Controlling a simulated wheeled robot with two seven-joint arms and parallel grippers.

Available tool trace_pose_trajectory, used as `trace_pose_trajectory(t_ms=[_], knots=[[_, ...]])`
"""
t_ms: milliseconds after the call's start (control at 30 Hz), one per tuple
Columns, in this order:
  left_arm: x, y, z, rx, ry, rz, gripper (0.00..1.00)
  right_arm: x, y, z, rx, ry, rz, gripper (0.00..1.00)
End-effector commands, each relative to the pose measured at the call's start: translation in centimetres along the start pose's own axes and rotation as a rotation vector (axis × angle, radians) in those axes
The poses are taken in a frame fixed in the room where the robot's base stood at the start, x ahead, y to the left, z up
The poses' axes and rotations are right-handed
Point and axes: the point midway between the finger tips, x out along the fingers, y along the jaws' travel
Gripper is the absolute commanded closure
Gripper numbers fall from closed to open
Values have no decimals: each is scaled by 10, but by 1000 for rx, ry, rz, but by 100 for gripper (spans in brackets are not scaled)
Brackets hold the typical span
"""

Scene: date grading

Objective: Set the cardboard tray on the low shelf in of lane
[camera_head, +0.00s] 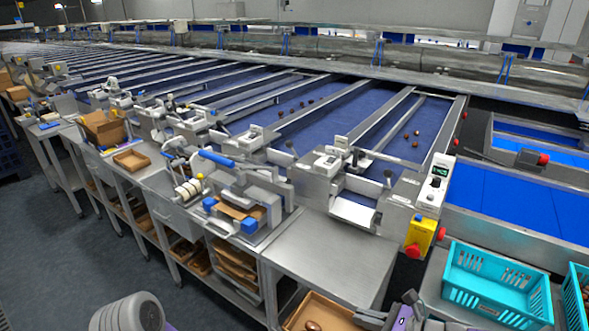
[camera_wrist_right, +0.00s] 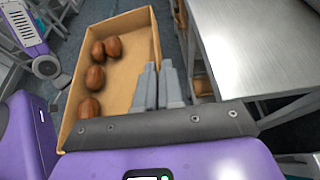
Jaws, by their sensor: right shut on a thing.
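My right gripper (camera_head: 378,318) is shut on a cardboard tray (camera_head: 337,314) at the bottom of the head view. In the right wrist view its fingers (camera_wrist_right: 159,68) grip the tray wall at one side, and the tray (camera_wrist_right: 125,68) extends left of them. Several brown dates (camera_wrist_right: 96,78) lie along the tray's left side. The tray is in front of the steel bench (camera_head: 335,255), near its front edge. Low shelves (camera_head: 225,289) run under the benches to the left, holding stacked cardboard trays (camera_head: 235,263). My left gripper does not show.
A clear steel bench top is just behind the tray. Turquoise crates (camera_head: 497,279) stand at the right. A yellow box with a red button (camera_head: 420,235) sticks up at the bench's right. Bench legs (camera_head: 270,298) border the shelves. The floor aisle (camera_head: 70,255) at left is open.

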Motion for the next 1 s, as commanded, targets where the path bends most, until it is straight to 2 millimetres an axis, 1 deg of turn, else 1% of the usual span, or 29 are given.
trace_pose_trajectory(t_ms=[167, 400, 533, 700, 1000], knots=[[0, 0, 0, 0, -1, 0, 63, 10, -5, -22, 8, -5, -3, 100], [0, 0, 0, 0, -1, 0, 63, 26, -11, -61, 12, -1, -12, 100], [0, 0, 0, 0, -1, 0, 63, 34, -12, -79, 11, 5, -15, 100], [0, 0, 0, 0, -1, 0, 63, 38, -12, -87, 7, 9, -15, 100], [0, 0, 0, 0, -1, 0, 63, 38, -12, -87, 6, 10, -16, 100]])
